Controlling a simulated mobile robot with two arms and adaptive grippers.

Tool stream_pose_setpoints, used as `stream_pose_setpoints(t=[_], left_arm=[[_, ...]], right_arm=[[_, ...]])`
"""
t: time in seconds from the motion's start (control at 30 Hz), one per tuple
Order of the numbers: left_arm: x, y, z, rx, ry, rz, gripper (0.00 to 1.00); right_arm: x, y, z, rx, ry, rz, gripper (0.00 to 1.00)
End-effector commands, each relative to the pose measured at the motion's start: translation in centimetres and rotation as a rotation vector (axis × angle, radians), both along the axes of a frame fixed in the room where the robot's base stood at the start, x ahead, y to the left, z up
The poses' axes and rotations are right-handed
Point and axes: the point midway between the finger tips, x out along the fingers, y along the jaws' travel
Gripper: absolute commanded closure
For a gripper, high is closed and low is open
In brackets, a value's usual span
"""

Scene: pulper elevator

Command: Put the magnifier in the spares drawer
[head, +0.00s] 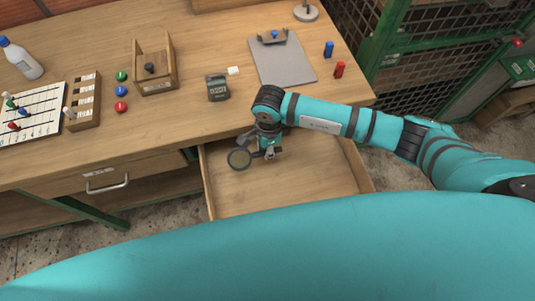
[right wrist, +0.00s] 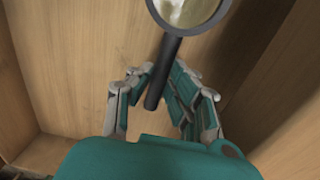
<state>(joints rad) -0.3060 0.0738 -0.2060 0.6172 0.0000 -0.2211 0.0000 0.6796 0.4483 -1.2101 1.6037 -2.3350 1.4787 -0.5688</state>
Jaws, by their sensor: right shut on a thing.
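The magnifier (head: 239,158) has a round dark-rimmed lens and a dark handle. It also shows in the right wrist view (right wrist: 164,66), with the lens cut off at the top edge. My right gripper (head: 265,152) is shut on the handle, and its teal and grey fingers (right wrist: 163,86) stand on either side of it. The gripper and magnifier are over the left part of the open wooden drawer (head: 312,180). The drawer's bare floor and walls (right wrist: 75,60) fill the right wrist view. I cannot tell how high the magnifier is above the floor. My left gripper is not in view.
The wooden desktop (head: 190,130) lies behind the drawer and holds a clipboard (head: 284,68), a dark small device (head: 217,87), a wooden box (head: 155,70) and several coloured pieces. A closed drawer with a handle (head: 107,184) is at left. A green mesh cage (head: 430,45) stands at right.

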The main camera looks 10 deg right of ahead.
Motion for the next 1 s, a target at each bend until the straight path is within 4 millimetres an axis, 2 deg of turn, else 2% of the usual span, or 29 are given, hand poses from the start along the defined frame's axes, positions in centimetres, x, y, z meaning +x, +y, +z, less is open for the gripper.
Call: stream_pose_setpoints(t=[0.4, 0.67, 0.93, 0.97, 1.0], left_arm=[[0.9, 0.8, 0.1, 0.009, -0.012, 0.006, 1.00], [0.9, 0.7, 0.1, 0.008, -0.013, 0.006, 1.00], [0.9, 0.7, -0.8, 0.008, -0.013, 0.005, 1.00], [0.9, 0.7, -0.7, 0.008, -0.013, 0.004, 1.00], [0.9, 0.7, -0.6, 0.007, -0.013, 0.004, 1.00]], right_arm=[[0.0, 0.0, -4.5, 0.000, 0.000, 0.000, 1.00], [0.0, 0.0, -4.6, 0.000, -0.002, 0.001, 1.00], [0.0, 0.0, -5.5, 0.000, -0.001, 0.001, 1.00], [0.0, 0.0, -5.4, 0.000, 0.000, 0.001, 0.82], [-0.1, 0.0, -5.4, 0.000, 0.001, 0.001, 0.77]])
